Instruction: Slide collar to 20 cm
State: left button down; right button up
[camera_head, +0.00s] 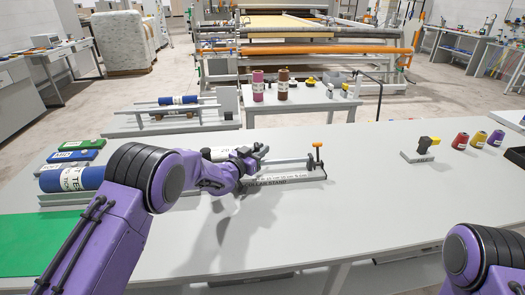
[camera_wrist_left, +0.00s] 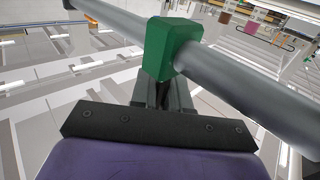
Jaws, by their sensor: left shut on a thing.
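The collar stand (camera_head: 285,181) lies on the white table, with a printed scale along its front face. Its grey rail (camera_head: 288,161) runs sideways above the base to a post with an orange top (camera_head: 317,144) at the right end. In the left wrist view the green collar (camera_wrist_left: 172,47) sits around the thick grey rail (camera_wrist_left: 255,85). My left gripper (camera_head: 250,160) is at the left part of the stand, shut on the collar. It hides the collar in the head view, and I cannot read the collar's position on the scale. My right gripper is out of view.
A blue roll (camera_head: 72,179) and green and blue boxes (camera_head: 82,150) lie at the left, near a green mat (camera_head: 38,243). A small block with a yellow part (camera_head: 424,147) and several thread cones (camera_head: 478,140) stand at the right. The table's front middle is clear.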

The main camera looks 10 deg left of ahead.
pick_arm(q)
jog(key=shift+a, duration=0.1)
jog(key=c, duration=1.2)
grip_release()
jog(key=shift+a, duration=0.1)
jog(key=shift+s, duration=0.15)
jog(key=b+v, duration=0.2)
jog(key=v, duration=0.8)
jog(key=shift+s+a, duration=0.1)
jog(key=shift+s, duration=0.05)
jog(key=shift+r, duration=0.1)
